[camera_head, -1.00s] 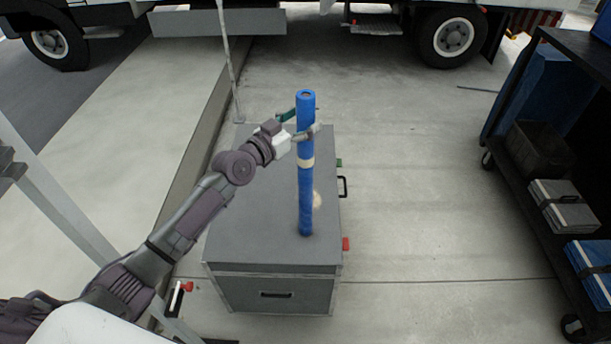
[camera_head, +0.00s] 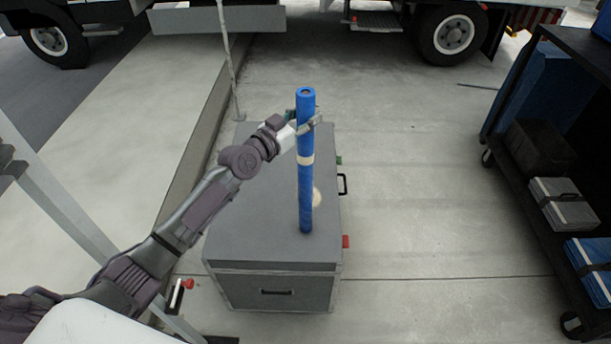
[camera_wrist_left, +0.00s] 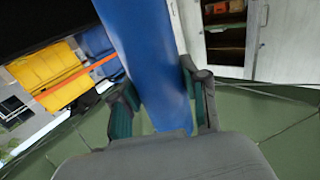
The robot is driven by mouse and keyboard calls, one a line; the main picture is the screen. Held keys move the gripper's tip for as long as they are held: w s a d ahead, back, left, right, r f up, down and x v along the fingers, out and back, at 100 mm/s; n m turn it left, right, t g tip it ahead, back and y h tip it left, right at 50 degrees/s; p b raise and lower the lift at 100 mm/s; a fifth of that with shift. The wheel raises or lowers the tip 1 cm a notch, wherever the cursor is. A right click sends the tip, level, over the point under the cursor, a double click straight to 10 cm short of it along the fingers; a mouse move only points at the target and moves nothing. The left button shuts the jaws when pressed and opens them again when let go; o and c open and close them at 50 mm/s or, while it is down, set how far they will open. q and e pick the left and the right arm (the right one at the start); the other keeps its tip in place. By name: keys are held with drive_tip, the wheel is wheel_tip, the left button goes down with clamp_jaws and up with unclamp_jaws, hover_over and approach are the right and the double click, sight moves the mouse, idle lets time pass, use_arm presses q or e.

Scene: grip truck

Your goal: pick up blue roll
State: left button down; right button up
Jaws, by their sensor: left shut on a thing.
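The blue roll (camera_head: 306,185) is a tall, thin blue tube with a pale band round its middle. It stands upright over the grey case (camera_head: 250,240) in the head view; I cannot tell whether its lower end touches the lid. My left gripper (camera_head: 308,122) is shut on the roll near its upper end. In the left wrist view the blue roll (camera_wrist_left: 150,55) passes between the fingers of the left gripper (camera_wrist_left: 160,105), one on each side. My right gripper is not in view.
A dark shelf cart (camera_head: 500,130) with boxes stands at the right. A thin pole (camera_head: 228,60) rises behind the case. A truck (camera_head: 450,35) is at the back. The concrete floor (camera_head: 420,200) between case and cart is mostly clear.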

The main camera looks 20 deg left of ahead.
sight(302, 105)
use_arm(q)
drive_tip(key=shift+r, duration=0.1)
drive_tip(key=shift+r, duration=2.05)
drive_tip(key=shift+s+d+r, duration=0.1)
drive_tip(key=shift+d, duration=0.25)
drive_tip(key=s+d+r+b, duration=0.1)
drive_tip(key=s+d+r, duration=0.2)
drive_tip(key=d+r, duration=0.3)
drive_tip(key=d, duration=0.4)
drive_tip(key=shift+s+d+r, duration=0.2)
drive_tip(key=shift+s+r, duration=0.05)
drive_tip(key=shift+r, duration=0.05)
